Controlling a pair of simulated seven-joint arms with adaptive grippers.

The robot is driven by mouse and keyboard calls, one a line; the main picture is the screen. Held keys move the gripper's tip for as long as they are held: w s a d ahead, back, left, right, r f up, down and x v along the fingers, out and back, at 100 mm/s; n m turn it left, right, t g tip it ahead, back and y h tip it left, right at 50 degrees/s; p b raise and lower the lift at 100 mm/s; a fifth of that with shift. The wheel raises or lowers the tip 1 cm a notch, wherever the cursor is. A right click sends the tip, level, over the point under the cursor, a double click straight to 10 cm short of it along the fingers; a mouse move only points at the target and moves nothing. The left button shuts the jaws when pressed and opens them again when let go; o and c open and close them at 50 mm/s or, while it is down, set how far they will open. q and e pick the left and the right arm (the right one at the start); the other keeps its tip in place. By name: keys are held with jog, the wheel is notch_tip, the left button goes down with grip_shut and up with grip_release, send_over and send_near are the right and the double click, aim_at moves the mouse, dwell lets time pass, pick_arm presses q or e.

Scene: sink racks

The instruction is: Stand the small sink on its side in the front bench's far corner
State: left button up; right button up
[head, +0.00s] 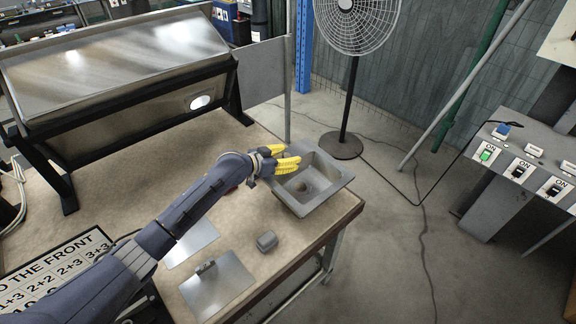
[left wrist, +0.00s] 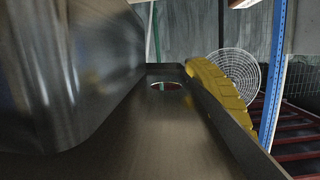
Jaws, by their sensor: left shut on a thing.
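The small sink (head: 325,172) is a grey metal basin at the right far corner of the bench (head: 345,207). Its open side faces up toward the head camera, and its drain shows inside. My left gripper (head: 287,164), with yellow fingers, is shut on the sink's left wall. In the left wrist view a yellow finger (left wrist: 222,84) lies against a metal wall, and metal surfaces of the sink (left wrist: 150,130) with a round hole fill much of the picture. Whether the sink's underside touches the bench is unclear. My right gripper is not in view.
A large sink (head: 120,62) lies tilted on a black rack at the left. Metal plates (head: 215,288) and a small grey cylinder (head: 267,241) lie on the bench's near part. A fan (head: 348,100) stands beyond the bench, and a switch panel (head: 525,165) is at the right.

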pick_arm(q)
notch_tip(320, 180, up, 16)
dwell(1.5)
dwell(0.4)
